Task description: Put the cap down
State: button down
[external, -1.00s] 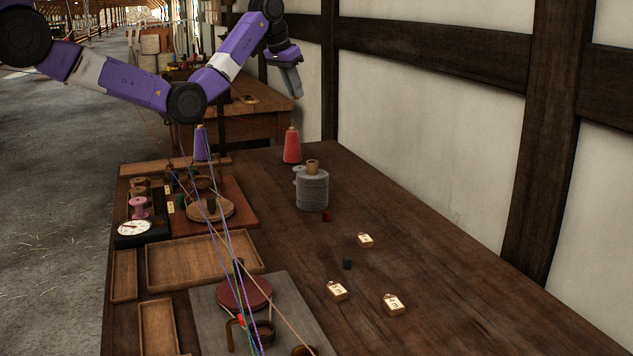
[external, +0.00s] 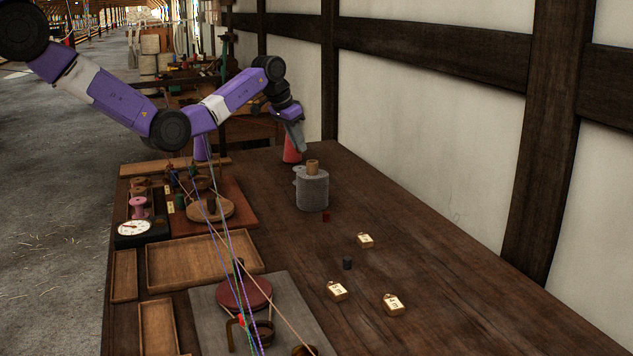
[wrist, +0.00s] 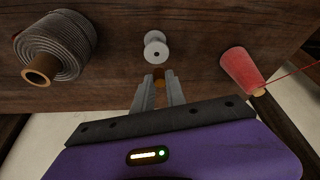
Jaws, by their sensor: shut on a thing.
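My gripper (external: 302,147) hangs over the far end of the wooden table, in front of the red cone in the external view. In the wrist view its two grey fingers (wrist: 158,90) are close together on a small orange-brown piece (wrist: 159,77), which I take to be the cap. Only part of it shows between the fingertips; in the external view I cannot make it out. A pale grey spool (wrist: 156,48) lies just beyond the fingertips in the wrist view, apart from the held piece as far as I can tell.
A grey cord coil (external: 312,190) with a tan core stands near, left in the wrist view. The red cone (wrist: 241,70) is on the other side, with a red thread. Tagged brass weights (external: 337,291) lie nearer. Strung threads run over the left side; the right tabletop is mostly clear.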

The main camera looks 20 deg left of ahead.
aim_at(302, 167)
jog(key=shift+f, duration=2.35)
jog(key=shift+f, duration=0.2)
jog(key=c, duration=1.4)
grip_release()
jog(key=shift+o, duration=0.2)
jog(key=shift+r, duration=0.5)
jog(key=v, duration=1.1)
jog(key=shift+s+r, duration=0.2)
jog(key=shift+a, duration=0.1)
